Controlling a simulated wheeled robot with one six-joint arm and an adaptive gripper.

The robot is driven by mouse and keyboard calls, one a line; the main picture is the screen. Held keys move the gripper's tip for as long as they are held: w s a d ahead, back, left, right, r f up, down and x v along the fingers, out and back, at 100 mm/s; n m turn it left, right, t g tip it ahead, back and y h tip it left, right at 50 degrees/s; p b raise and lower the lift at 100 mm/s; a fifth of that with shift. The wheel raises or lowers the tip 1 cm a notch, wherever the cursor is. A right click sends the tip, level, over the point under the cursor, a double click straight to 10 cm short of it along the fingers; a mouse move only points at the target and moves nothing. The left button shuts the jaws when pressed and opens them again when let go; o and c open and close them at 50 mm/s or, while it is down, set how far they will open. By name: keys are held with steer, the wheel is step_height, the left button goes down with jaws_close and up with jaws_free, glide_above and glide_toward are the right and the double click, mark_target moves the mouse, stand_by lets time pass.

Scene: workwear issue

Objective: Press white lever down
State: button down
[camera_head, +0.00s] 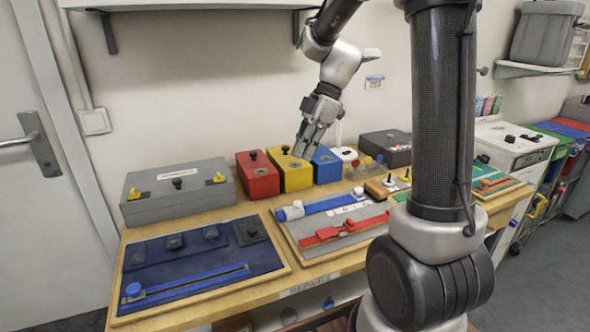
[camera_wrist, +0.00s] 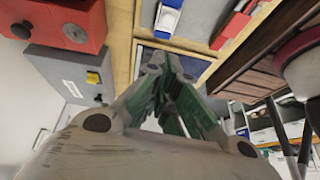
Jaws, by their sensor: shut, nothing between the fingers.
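A white upright stick (camera_head: 339,132) rises near a rounded white piece (camera_head: 346,154) behind the bench boards. It may be the white lever, but I cannot tell for sure. Small white-topped pieces (camera_head: 388,181) also stand on the bench nearer my column. My gripper (camera_head: 300,153) hangs from above in front of the yellow box (camera_head: 292,171), left of the white stick and apart from it. Its fingers are together and empty. In the wrist view the closed fingertips (camera_wrist: 160,64) point towards the bench; no white lever can be made out there.
A red box (camera_head: 257,178), a blue box (camera_head: 326,167) and a grey case (camera_head: 178,194) stand along the back of the bench. A dark blue slider board (camera_head: 205,276) and a grey board with blue and red sliders (camera_head: 314,248) lie in front. My column hides part of the right side.

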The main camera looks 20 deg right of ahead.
steer(key=v, duration=0.3)
steer(key=shift+d+r, duration=0.1)
steer(key=shift+d, duration=0.4)
steer(key=s+d+r+m+t+h, duration=0.1)
steer(key=s+d+m+t+h, duration=0.1)
steer(key=s+m, duration=0.6)
steer(key=s+d+r+m+t+h, duration=0.1)
steer(key=s+d+m+t+h, duration=0.1)
steer(key=s+m, duration=0.7)
steer(key=shift+s+r+m+t+h, duration=0.35)
steer(key=shift+s+t+h, duration=0.2)
steer(key=shift+s, duration=1.45)
